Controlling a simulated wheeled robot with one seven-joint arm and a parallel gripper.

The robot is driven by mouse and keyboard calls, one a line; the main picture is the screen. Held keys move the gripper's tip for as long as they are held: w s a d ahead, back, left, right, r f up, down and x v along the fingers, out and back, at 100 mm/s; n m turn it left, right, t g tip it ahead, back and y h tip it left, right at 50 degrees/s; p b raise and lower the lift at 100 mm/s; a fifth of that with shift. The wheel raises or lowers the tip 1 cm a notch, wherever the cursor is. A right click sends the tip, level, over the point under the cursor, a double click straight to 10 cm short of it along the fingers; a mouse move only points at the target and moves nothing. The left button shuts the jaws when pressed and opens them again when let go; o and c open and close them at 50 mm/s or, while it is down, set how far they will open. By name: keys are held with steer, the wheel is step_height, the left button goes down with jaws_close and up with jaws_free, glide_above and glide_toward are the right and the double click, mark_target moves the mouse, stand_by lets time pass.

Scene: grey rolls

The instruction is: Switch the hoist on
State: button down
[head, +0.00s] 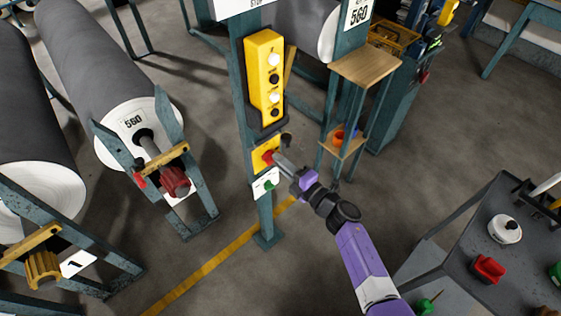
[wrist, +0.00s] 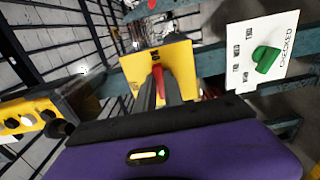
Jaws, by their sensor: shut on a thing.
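A yellow switch plate (head: 261,150) with a red knob (head: 267,156) is on a teal post, below a yellow box with a column of black and white buttons (head: 266,77). My gripper (head: 275,159) reaches the plate from the lower right. In the wrist view the grey fingers (wrist: 166,90) are closed on the red knob (wrist: 158,75), which shows upright between their tips. The fingers hide part of the knob and plate. The plate (wrist: 178,56) bears small black marks, too small to read surely. The hoist itself cannot be made out.
Just below the yellow plate is a white plate (head: 262,182) with a green knob (wrist: 266,60), close to my gripper. Large grey rolls (head: 98,55) on stands are at left. A wooden shelf (head: 366,65) stands right of the post. A dark table (head: 470,235) is at lower right.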

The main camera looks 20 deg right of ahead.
steer(key=c, duration=1.4)
jaws_free()
steer(key=shift+c, duration=0.2)
steer(key=v, duration=0.7)
steer(key=shift+s+d, duration=0.15)
steer(key=shift+s, duration=0.2)
steer(key=shift+s, duration=0.1)
steer(key=s+a+r+m+h, duration=0.1)
steer(key=s+r+m, duration=0.4)
steer(key=s, duration=0.7)
steer(key=s+a+r+m+g+h, duration=0.1)
steer(key=s+r+m+h, duration=0.1)
steer(key=s+r+m, duration=0.4)
steer(key=s+a+r+m+g+h, duration=0.1)
steer(key=s+r+m, duration=0.5)
steer(key=s, duration=1.2)
steer(key=m+h, duration=0.1)
steer(key=m, duration=0.3)
steer(key=shift+a+h, duration=0.3)
steer(key=shift+a, duration=0.1)
